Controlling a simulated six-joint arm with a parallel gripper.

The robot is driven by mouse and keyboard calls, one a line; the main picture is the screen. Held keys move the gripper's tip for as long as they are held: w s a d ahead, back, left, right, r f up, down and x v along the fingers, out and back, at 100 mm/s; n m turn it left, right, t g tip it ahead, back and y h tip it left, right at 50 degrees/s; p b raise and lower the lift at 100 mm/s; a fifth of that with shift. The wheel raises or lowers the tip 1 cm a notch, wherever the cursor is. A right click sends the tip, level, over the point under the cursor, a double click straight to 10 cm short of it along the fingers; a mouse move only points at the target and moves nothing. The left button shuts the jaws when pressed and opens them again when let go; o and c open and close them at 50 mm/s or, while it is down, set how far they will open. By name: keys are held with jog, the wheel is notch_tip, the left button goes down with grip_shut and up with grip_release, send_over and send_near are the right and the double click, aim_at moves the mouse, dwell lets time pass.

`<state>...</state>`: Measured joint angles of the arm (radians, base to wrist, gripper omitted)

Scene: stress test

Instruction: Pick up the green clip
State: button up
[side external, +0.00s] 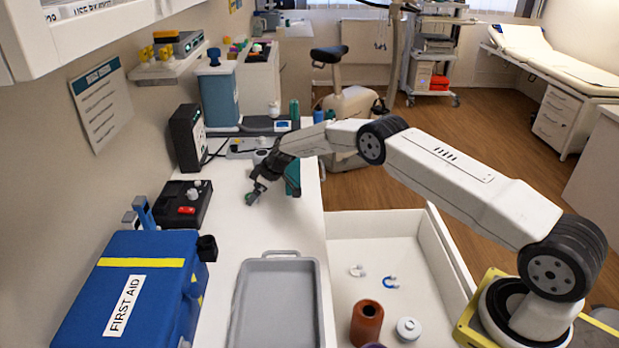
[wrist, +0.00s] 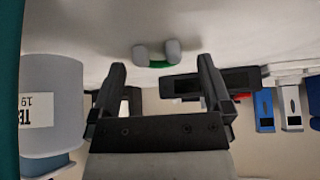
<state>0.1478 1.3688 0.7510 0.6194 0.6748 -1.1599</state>
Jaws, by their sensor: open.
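The green clip (wrist: 158,64) lies on the white counter; it is U-shaped with grey ends in the wrist view. In the side view the clip (side external: 249,199) shows as a small green spot close to my fingertips. My gripper (wrist: 162,80) is open and empty. In the wrist view the clip shows beyond the fingertips, between the two fingers from left to right and apart from both. In the side view my gripper (side external: 257,189) is low over the counter, and the exact gap to the clip is hard to tell.
A black device (side external: 183,205) stands left of the clip. A teal object (side external: 293,178) is close behind my gripper. A blue first aid bag (side external: 95,305) and a grey tray (side external: 275,305) are nearer. The open drawer (side external: 440,250) holds a blue clip (side external: 390,282) and a white clip (side external: 357,271).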

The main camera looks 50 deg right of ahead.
jog(key=shift+w+a+f, duration=0.1)
jog(key=shift+f, duration=0.1)
jog(key=shift+c, duration=0.2)
jog(key=c, duration=1.2)
